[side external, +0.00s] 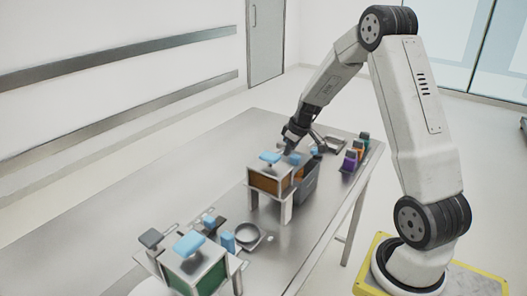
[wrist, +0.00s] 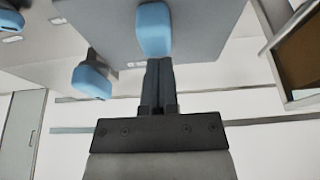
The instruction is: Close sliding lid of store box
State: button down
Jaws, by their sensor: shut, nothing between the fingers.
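In the side view, a box with a brown front panel (side external: 268,182) stands on stand legs mid-table, with a blue handle (side external: 270,157) on top. A second blue handle (side external: 295,159) is just right of it, by a dark grey bin (side external: 307,184). My gripper (side external: 289,152) points down between these handles. In the wrist view my gripper (wrist: 160,62) is shut and empty, its tips close to a blue handle (wrist: 153,28) on a grey panel (wrist: 208,28); I cannot tell if they touch. Which box is the store box is unclear.
Another blue handle (wrist: 91,82) is left of the fingers. A green-fronted box (side external: 207,280) with a blue handle (side external: 188,243) stands at the near table end. A round metal dish (side external: 247,236) lies between boxes. Coloured containers (side external: 352,158) stand at the far right. The table's left side (side external: 150,200) is clear.

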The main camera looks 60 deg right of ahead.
aim_at(299, 157)
jog(key=shift+s, duration=0.1)
jog(key=shift+s, duration=2.15)
jog(key=shift+w+f, duration=0.1)
jog(key=shift+w, duration=1.8)
jog(key=shift+w+r, duration=0.25)
jog(key=shift+w, duration=0.05)
jog(key=v, duration=1)
jog(key=shift+a+f, duration=0.1)
jog(key=shift+f, duration=0.05)
